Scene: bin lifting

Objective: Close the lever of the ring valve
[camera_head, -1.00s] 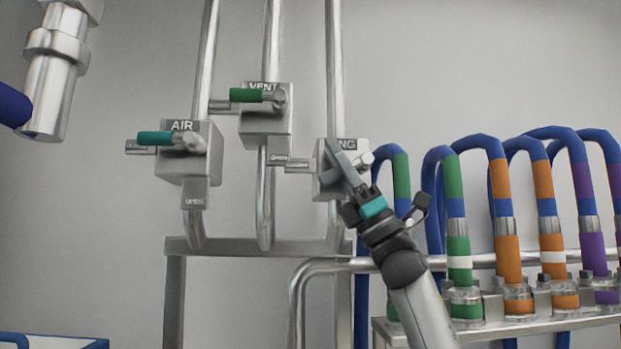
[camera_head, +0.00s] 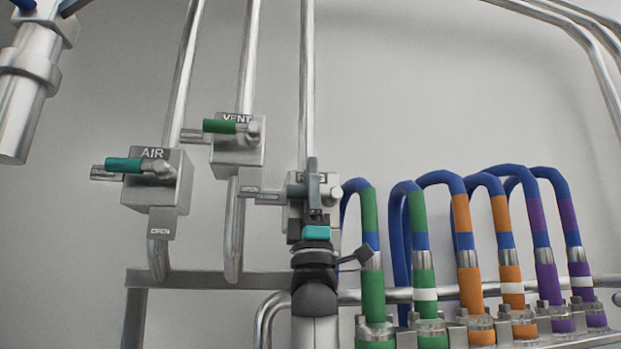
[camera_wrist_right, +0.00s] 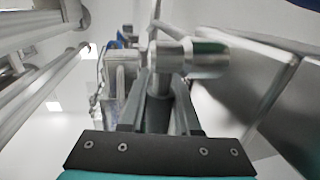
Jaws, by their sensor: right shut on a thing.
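The ring valve (camera_head: 297,212) is a grey metal block on the right of the three vertical pipes, with its label partly covered. My right gripper (camera_head: 313,188) comes up from below, its fingers pointing up in front of the valve. In the right wrist view, the fingers reach up to a metal cylinder (camera_wrist_right: 205,57) of the valve area. My left gripper is not in view.
The AIR valve (camera_head: 172,192) and VENT valve (camera_head: 240,152) stand to the left, both with levers pointing left. Several blue hoses (camera_head: 397,235) with green, orange and purple bands rise close on the right. A horizontal pipe runs below.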

